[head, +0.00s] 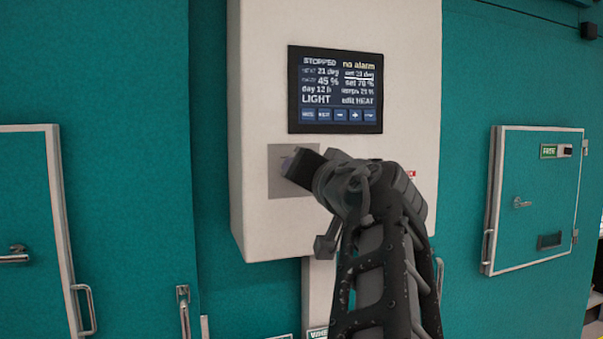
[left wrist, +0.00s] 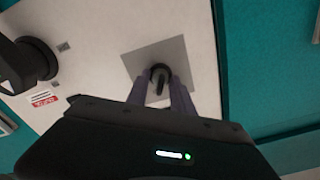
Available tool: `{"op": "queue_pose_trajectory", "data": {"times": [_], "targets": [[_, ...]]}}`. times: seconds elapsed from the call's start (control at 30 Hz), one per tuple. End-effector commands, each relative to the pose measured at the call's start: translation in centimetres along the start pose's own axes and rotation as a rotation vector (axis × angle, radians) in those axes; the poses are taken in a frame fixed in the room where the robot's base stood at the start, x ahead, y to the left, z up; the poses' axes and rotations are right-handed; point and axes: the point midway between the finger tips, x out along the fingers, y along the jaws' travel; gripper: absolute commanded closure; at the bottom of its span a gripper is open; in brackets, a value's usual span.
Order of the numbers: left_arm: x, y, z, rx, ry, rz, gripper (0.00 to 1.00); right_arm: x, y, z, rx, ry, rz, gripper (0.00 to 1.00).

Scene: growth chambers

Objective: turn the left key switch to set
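The left key switch (left wrist: 159,74) is a small dark round switch with a bar-like key, on a square grey plate (left wrist: 128,62). The plate (head: 284,184) also shows in the head view, on the white control box below the screen; there my gripper hides the switch. My left gripper (left wrist: 161,84) reaches the plate, with one finger on each side of the key. The fingers stand apart, and a gap seems to show beside the key; contact is unclear. In the head view my left gripper (head: 290,163) covers the plate's right part. My right gripper is not in view.
The white box (head: 262,90) carries a lit screen (head: 335,90) reading "STOPPED" and "no alarm". A black knob-like part (left wrist: 30,65) and a red-and-white label (left wrist: 42,99) lie to the left in the wrist view. Teal chamber doors (head: 535,200) with handles stand at both sides.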

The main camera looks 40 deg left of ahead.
Motion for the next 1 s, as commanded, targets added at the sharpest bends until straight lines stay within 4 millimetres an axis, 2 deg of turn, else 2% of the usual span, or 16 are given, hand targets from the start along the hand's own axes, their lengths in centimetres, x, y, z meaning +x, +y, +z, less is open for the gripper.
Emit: {"op": "queue_pose_trajectory", "data": {"times": [0.27, 0.37, 0.7, 0.83, 1.0], "targets": [[-0.5, 0.1, 0.1, -0.001, -0.001, 0.001, 0.72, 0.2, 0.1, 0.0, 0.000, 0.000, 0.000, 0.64], [-1.5, 0.2, 0.1, -0.001, 0.001, 0.002, 0.72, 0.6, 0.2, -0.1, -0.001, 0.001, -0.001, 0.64], [-6.8, 0.1, 0.1, -0.001, 0.002, 0.001, 0.72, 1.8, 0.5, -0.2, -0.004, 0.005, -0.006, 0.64], [-7.7, 0.1, 0.1, -0.001, 0.000, 0.001, 0.72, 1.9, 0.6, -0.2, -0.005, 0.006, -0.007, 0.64], [-7.8, 0.0, 0.0, -0.001, 0.000, 0.000, 0.72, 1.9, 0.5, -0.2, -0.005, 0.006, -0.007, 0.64]]}}
